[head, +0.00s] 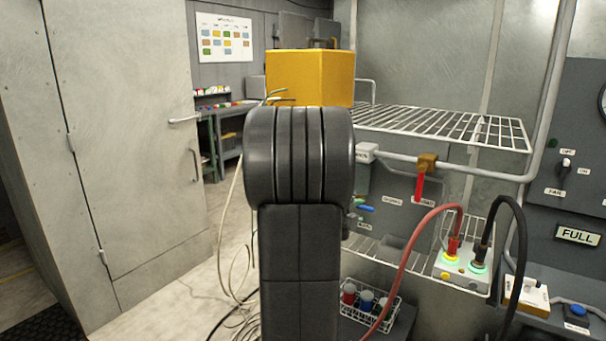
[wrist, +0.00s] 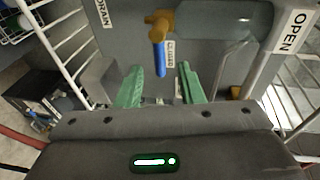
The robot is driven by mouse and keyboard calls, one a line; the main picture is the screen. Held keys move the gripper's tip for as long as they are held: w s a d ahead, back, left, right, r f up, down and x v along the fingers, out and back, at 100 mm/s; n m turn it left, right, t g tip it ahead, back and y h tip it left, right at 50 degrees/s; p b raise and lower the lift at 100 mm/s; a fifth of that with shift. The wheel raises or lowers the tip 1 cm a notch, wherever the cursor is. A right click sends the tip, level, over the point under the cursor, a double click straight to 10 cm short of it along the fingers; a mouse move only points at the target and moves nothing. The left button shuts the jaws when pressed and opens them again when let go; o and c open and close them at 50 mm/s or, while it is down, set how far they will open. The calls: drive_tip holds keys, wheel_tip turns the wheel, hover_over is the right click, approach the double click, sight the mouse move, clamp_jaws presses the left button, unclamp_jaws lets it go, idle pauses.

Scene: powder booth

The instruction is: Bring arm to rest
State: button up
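My arm (head: 307,230) stands upright in the middle of the head view and hides my gripper there. In the wrist view my gripper (wrist: 159,85) has two green fingers spread apart with a clear gap. No object is clamped between them. A brass valve with a blue lever (wrist: 159,58) shows just past the fingertips, its lever pointing down toward the gap. I cannot tell whether a finger touches it. Labels around it read DRAIN, CLOSED and OPEN. A blue handle (head: 365,208) also shows beside my arm in the head view.
A wire shelf (head: 440,127) and a pipe with a red-handled valve (head: 420,186) stand right of my arm. Red (head: 405,265) and black (head: 518,240) cables loop to a lit box. A bottle rack (head: 368,305) is low. Floor left of my arm is mostly open, with loose cables.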

sight(365, 209)
drive_tip(key=x, duration=0.7)
drive_tip(key=shift+p, duration=0.3)
drive_tip(key=shift+d+f, duration=0.1)
